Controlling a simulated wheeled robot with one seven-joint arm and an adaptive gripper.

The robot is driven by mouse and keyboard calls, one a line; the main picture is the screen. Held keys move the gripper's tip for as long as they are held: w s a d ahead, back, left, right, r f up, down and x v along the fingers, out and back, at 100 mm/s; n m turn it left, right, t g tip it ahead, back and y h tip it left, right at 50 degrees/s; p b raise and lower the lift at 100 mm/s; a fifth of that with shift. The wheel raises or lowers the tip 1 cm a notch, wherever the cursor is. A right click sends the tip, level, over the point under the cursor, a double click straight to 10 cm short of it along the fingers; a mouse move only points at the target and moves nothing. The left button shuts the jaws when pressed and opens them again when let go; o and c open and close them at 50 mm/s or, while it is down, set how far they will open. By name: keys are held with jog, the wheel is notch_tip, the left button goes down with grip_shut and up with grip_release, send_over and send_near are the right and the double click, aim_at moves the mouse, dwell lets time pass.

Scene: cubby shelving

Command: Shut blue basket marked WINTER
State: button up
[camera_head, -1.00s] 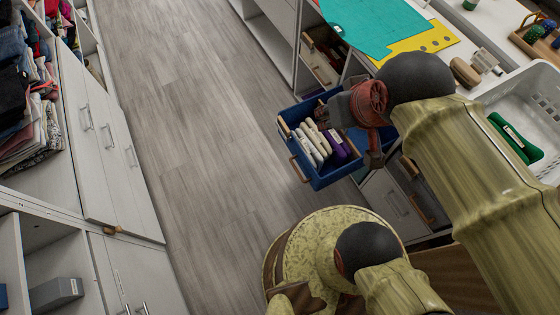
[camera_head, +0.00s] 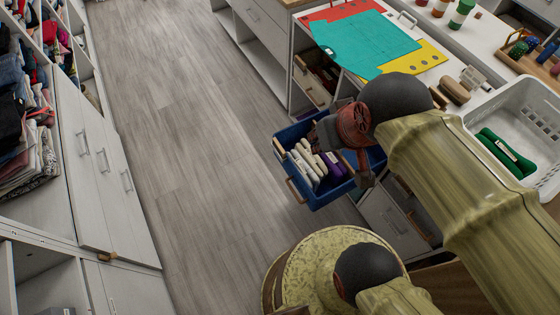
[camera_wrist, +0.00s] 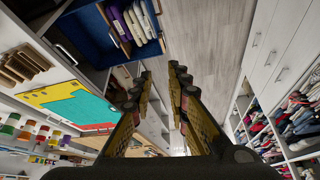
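The blue basket (camera_head: 316,204) is pulled out from the shelving below the counter and juts over the floor. It holds white and purple rolled items and has a wooden handle (camera_head: 296,190) on its front. I can read no label on it. My gripper (camera_head: 343,152) is over the basket's inner part in the head view, and my arm hides some of the basket. In the wrist view the fingers of my gripper (camera_wrist: 162,73) are apart with nothing between them. The basket's blue inside (camera_wrist: 88,38) shows at the upper left there. I cannot tell whether the gripper touches the basket.
The counter with a teal mat (camera_head: 365,45) and a white plastic crate (camera_head: 545,115) stands on the right. Cubbies (camera_head: 310,85) with wooden-handled containers are beside the basket. Clothes shelves and white cabinets (camera_head: 95,155) line the left. The wooden floor (camera_head: 180,120) between is clear.

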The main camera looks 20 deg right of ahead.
jog(key=w+a+f+g, duration=0.1)
jog(key=f, duration=0.1)
jog(key=f+g, duration=0.1)
jog(key=f, duration=0.1)
jog(key=w+a+f+n, duration=0.1)
jog(key=shift+w+a+f+g+p, duration=0.3)
jog(key=shift+a+f+g, duration=0.05)
jog(key=shift+f+g, duration=0.05)
grip_shut()
jog(key=w+a+f+n+g+h+p, duration=0.1)
jog(key=w+a+f+n, duration=0.4)
jog(key=f, duration=0.6)
jog(key=w+a+f+n+g+h, duration=0.15)
jog(key=w+f+n, duration=0.25)
jog(key=w+f, duration=0.45)
jog(key=w+a+f+n+g+h+p, duration=0.15)
jog(key=w+a+f+n, duration=0.3)
jog(key=f, duration=0.75)
jog(key=w+a+f+n+t, duration=0.25)
jog(key=w+n, duration=0.35)
jog(key=w, duration=0.4)
jog(key=w+d+f+b, duration=0.1)
jog(key=d+f+b, duration=0.4)
jog(key=d+f, duration=0.3)
jog(key=shift+w+d+f, duration=0.2)
jog(key=shift+f, duration=0.15)
